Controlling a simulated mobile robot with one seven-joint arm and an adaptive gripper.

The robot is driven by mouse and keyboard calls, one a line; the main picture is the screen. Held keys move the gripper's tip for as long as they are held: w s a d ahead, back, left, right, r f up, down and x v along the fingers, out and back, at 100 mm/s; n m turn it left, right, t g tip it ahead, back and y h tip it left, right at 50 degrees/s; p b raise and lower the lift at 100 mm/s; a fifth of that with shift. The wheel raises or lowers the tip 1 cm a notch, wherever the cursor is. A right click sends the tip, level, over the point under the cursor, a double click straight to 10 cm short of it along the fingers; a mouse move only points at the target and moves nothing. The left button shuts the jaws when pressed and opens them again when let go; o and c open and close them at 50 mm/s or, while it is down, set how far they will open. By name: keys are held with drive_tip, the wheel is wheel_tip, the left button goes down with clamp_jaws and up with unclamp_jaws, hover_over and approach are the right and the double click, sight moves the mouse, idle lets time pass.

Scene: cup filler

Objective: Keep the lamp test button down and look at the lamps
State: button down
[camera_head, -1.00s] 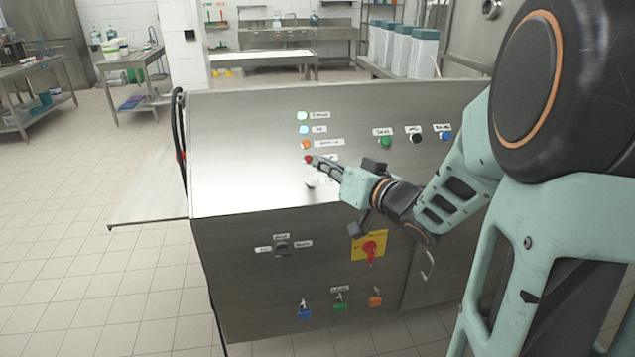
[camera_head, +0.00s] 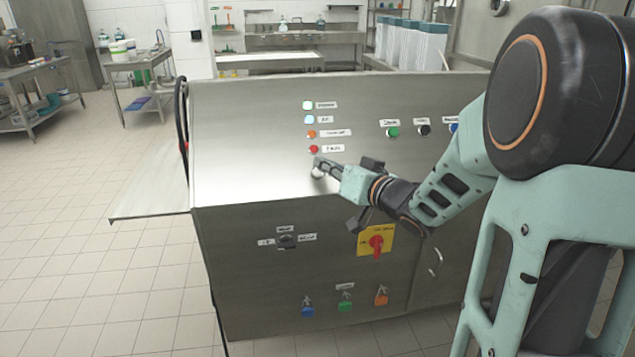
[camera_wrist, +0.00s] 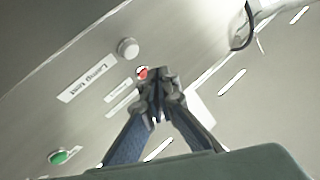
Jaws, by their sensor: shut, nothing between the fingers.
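The lamp test button, a pale round knob (camera_wrist: 128,48), stands beside its "Lamp test" label (camera_wrist: 86,83) in the wrist view. It also shows in the head view (camera_head: 317,173), just below my fingertips. My gripper (camera_head: 318,161) is shut and empty, its tips (camera_wrist: 158,76) close to the button but seemingly apart from it. Above it is a column of lamps: white (camera_head: 307,105), pale blue (camera_head: 309,119), orange (camera_head: 311,134) and red (camera_head: 313,149). I cannot tell whether the lamps are lit.
Green (camera_head: 392,132) and black (camera_head: 424,130) buttons sit right of the lamps; a blue one is partly hidden by my arm. A red switch on a yellow plate (camera_head: 376,241) is below my wrist. A metal shelf (camera_head: 150,190) juts out at the left.

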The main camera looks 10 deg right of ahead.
sight(317, 172)
drive_tip(key=shift+w+f+b, duration=0.3)
drive_tip(key=shift+w+f, duration=0.65)
drive_tip(key=shift+f, duration=0.05)
idle(0.8)
drive_tip(key=shift+w+f, duration=0.3)
drive_tip(key=shift+w+f+b, duration=0.3)
drive_tip(key=shift+f, duration=0.1)
idle(0.8)
drive_tip(key=shift+r, duration=0.1)
drive_tip(key=shift+s+r+p, duration=0.55)
drive_tip(key=shift+s+p, duration=0.05)
drive_tip(key=shift+p, duration=0.05)
